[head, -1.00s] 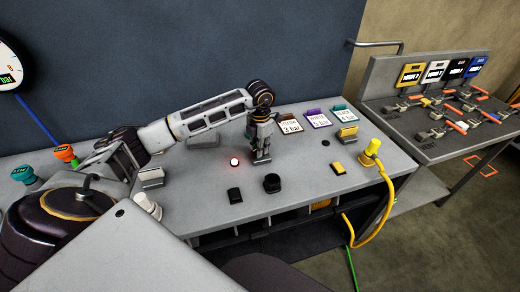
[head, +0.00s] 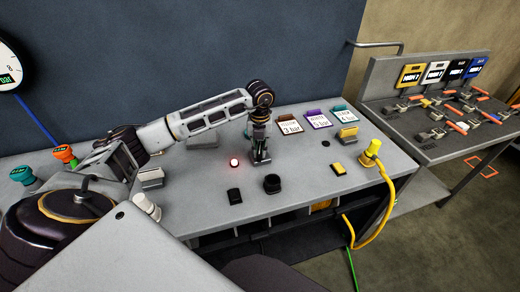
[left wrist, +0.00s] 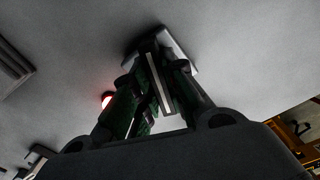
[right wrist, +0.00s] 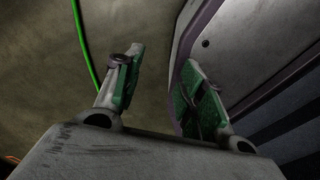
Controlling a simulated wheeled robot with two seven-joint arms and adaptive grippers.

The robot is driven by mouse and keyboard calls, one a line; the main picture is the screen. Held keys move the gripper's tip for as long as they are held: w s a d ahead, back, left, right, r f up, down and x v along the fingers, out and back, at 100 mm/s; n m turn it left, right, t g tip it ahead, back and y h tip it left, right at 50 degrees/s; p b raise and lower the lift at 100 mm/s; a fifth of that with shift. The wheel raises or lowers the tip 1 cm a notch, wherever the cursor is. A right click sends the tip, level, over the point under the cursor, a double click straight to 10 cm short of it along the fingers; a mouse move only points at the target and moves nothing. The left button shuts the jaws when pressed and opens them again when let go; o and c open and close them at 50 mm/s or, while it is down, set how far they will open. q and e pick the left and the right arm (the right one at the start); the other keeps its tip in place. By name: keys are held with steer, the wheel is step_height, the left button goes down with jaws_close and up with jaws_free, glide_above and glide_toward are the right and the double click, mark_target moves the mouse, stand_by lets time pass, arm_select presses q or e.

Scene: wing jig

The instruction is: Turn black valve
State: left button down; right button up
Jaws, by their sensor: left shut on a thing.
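My left gripper (head: 261,155) points straight down at the bench top. In the left wrist view its green-padded fingers (left wrist: 155,105) are shut on a dark handle with a pale stripe, which I take to be the black valve (left wrist: 155,72). A light grey base (left wrist: 180,48) shows behind the handle. In the head view the fingers hide most of this valve. My right gripper (right wrist: 160,95) shows only in the right wrist view, open and empty, with its pads wide apart.
A red lamp (head: 234,162), a black block (head: 234,196) and a black round knob (head: 272,184) are close to the left gripper. A round gauge (head: 8,65) hangs at the left. The bench front is clear.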

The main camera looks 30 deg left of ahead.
mark_target(260, 148)
arm_select(q)
steer(key=n, duration=0.3)
steer(key=shift+n, duration=0.8)
arm_select(e)
steer(key=shift+s+a, duration=0.25)
steer(key=shift+s, duration=0.35)
steer(key=shift+w, duration=0.15)
arm_select(q)
steer(key=c, duration=1.6)
jaws_free()
steer(key=shift+o, duration=0.7)
step_height(260, 148, up, 12)
arm_select(e)
steer(key=shift+w+d, duration=0.1)
steer(key=shift+w, duration=0.15)
